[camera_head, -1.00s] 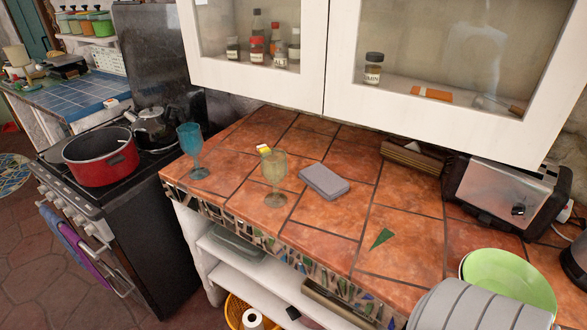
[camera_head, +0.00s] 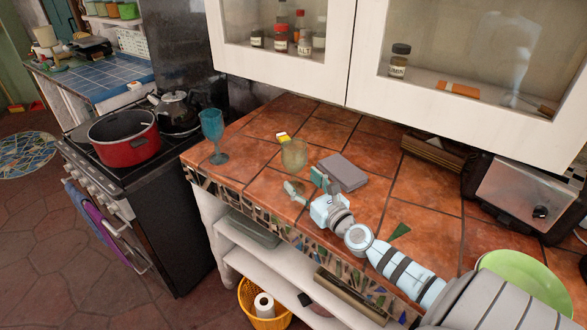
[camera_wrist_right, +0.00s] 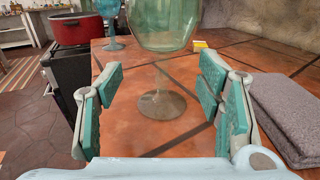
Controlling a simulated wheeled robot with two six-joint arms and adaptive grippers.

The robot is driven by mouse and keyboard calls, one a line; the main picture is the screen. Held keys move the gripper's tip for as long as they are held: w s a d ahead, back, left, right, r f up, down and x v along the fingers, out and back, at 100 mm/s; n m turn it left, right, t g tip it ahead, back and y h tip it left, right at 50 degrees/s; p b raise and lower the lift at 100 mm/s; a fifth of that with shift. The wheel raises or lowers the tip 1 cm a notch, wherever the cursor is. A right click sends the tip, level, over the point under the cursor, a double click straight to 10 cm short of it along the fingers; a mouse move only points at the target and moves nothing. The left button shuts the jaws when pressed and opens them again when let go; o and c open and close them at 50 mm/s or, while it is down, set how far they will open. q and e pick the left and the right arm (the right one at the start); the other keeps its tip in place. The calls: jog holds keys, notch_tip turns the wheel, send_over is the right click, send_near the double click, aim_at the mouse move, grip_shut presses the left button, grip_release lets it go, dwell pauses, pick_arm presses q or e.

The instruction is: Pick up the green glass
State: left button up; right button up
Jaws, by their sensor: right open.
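The green glass (camera_head: 294,154), a pale stemmed goblet, stands upright on the terracotta-tiled counter. In the head view my right gripper hides its lower part. In the right wrist view its bowl (camera_wrist_right: 163,28) is cut off at the top, and its stem and round foot show between the fingers. My right gripper (camera_head: 304,184) is open and low over the counter, pointing at the glass; its teal-padded fingers also show in the right wrist view (camera_wrist_right: 163,82). The fingers look clear of the glass, with the stem lined up between them. My left gripper is not in view.
A blue goblet (camera_head: 212,136) stands left of the green glass. A small yellow item (camera_head: 283,136) lies behind the glass. White wall cabinets (camera_head: 372,92) hang above; a toaster (camera_head: 522,190) stands right.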

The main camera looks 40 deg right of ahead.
aim_at(295, 175)
jog(key=w, duration=0.1)
jog(key=w+b, duration=0.1)
jog(key=w, duration=0.1)
jog(key=w+d, duration=0.1)
jog(key=w, duration=0.1)
jog(key=shift+w+f+b, duration=0.15)
jog(key=shift+f+b, duration=0.15)
jog(key=shift+f, duration=0.1)
jog(key=shift+w, duration=0.25)
jog(key=shift+s+r, duration=0.1)
grip_shut()
